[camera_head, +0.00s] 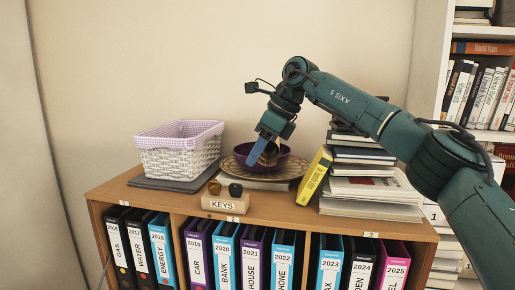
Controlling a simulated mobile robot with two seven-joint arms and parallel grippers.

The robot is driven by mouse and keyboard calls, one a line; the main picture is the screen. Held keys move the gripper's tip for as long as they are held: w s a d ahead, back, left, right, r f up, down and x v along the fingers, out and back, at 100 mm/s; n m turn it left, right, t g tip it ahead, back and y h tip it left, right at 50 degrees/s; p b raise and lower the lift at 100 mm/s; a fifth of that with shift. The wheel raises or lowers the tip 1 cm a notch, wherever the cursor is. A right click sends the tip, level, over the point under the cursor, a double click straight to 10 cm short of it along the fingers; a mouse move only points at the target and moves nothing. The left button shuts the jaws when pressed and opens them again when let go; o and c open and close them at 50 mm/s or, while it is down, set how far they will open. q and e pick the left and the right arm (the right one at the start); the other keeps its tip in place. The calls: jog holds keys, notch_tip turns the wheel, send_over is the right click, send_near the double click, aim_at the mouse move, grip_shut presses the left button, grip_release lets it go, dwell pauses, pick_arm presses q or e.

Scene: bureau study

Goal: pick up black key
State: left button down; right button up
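A wooden key holder (224,204) marked "KEYS" stands at the front edge of the shelf top. A black key (235,190) shows as a dark rounded head on its right side. A brown key (214,187) sits to its left. My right gripper (262,158) points down at the purple bowl (286,158), above and right of the key holder and apart from the black key. Its fingers overlap the bowl and something brownish there, so I cannot tell whether it is open or shut. My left gripper is not in view.
The bowl rests on a round woven mat (298,171). A white basket (180,157) with a checked lining stands at the left on a dark flat thing. A yellow book (314,175) leans against a stack of books (365,187) at the right. Binders fill the compartments below.

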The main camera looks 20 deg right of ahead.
aim_at(238, 184)
jog(key=x, duration=0.2)
jog(key=b+x, duration=0.1)
jog(key=x, duration=0.1)
jog(key=shift+s+a+f+b, duration=0.1)
jog(key=shift+s+f+b, duration=0.1)
jog(key=shift+b, duration=0.1)
jog(key=shift+x, duration=0.85)
jog(key=shift+w+a+f, duration=0.2)
jog(key=shift+f, duration=0.1)
jog(key=shift+w+a+f, duration=0.2)
jog(key=shift+a+f, duration=0.05)
jog(key=shift+f, duration=0.25)
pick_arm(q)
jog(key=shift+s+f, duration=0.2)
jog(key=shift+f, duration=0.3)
pick_arm(e)
jog(key=shift+w+a+f, duration=0.1)
jog(key=shift+a+f, duration=0.05)
jog(key=shift+f, duration=0.15)
jog(key=shift+c, duration=0.5)
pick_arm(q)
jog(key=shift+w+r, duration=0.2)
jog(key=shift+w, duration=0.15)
pick_arm(e)
grip_shut()
